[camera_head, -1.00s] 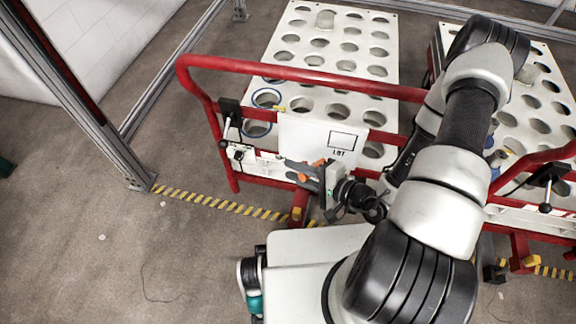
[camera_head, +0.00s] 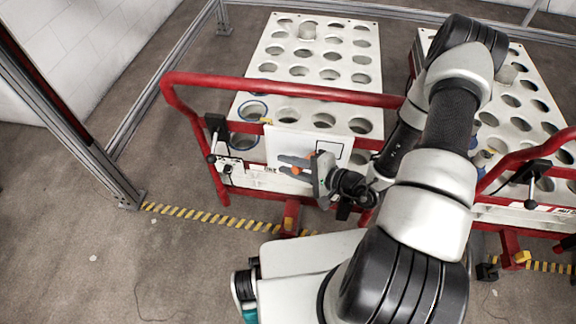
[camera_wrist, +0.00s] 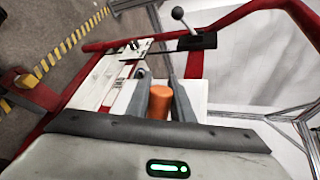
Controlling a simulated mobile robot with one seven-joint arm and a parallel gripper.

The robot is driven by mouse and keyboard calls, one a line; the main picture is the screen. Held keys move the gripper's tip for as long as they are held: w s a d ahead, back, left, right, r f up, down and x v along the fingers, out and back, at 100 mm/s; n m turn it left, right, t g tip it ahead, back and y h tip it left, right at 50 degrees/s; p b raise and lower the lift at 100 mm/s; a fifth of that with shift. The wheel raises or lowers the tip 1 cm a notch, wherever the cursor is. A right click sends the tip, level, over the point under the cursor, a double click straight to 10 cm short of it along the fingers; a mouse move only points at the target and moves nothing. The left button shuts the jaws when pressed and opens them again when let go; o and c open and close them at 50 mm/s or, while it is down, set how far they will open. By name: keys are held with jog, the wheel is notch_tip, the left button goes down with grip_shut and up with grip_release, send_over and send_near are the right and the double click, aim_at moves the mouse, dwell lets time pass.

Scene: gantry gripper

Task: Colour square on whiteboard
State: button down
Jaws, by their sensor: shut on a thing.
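The whiteboard (camera_head: 284,143) is a small white panel hung on the left cart's red rail. A dark-outlined square (camera_head: 331,148) shows at its right, partly covered by my gripper; its visible inside looks white. My gripper (camera_head: 285,165) is in front of the whiteboard, with its fingers pointing left. It is shut on an orange marker (camera_wrist: 159,103), which sits between the two dark fingers in the wrist view. The marker's tip is hidden, so I cannot tell whether it touches the whiteboard.
The left cart's red rail (camera_head: 290,91) curves around its white perforated top (camera_head: 318,46). A black lever (camera_head: 212,140) stands left of the whiteboard. A second red-railed cart (camera_head: 515,160) is at the right. Yellow-black tape (camera_head: 200,216) and a grey post (camera_head: 95,165) border open floor.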

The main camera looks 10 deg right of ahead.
jog(key=shift+w+d, duration=0.2)
jog(key=shift+w, duration=0.45)
dwell(0.3)
jog(key=shift+d, duration=0.15)
jog(key=s+d+b, duration=0.2)
jog(key=d, duration=0.4)
jog(key=shift+d, duration=0.25)
jog(key=shift+s, duration=0.1)
jog(key=shift+w+a+r+b, duration=0.75)
jog(key=shift+w+a, duration=0.3)
jog(key=shift+a, duration=2.35)
jog(key=s+d+b, duration=0.1)
jog(key=s+d, duration=0.1)
jog(key=d, duration=0.4)
jog(key=shift+d+b, duration=0.35)
jog(key=shift+d, duration=0.05)
